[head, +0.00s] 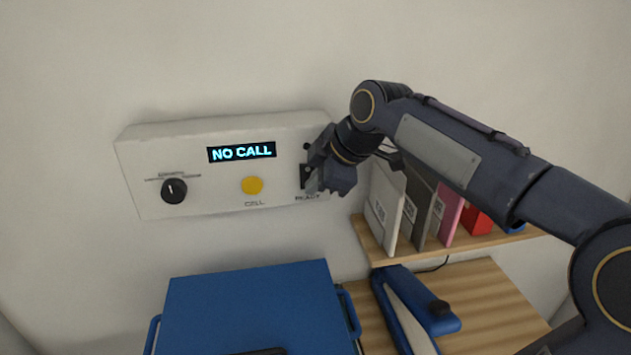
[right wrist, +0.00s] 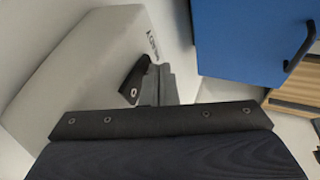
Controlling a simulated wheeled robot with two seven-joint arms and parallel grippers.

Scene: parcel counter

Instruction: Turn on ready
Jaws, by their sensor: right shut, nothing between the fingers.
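The white control panel (head: 225,165) is on the wall, with a display (head: 242,152) reading "NO CALL". The READY label (head: 308,197) is at its lower right. Above it is a dark switch plate (head: 305,170), partly hidden by my right gripper (head: 314,184). Whether the switch is up or down cannot be told. My right gripper is shut and empty, its tips at the panel's right end. In the right wrist view, the shut fingers (right wrist: 160,84) are beside a dark piece with a screw (right wrist: 133,82), close to the panel (right wrist: 85,70); contact is unclear. My left gripper is not in view.
The panel also has a black knob (head: 174,191) and a yellow CALL button (head: 252,185). A blue box (head: 250,300) stands below. Several upright parcels and books are on a wooden shelf (head: 400,258) at right, with a blue tool (head: 405,300) beneath.

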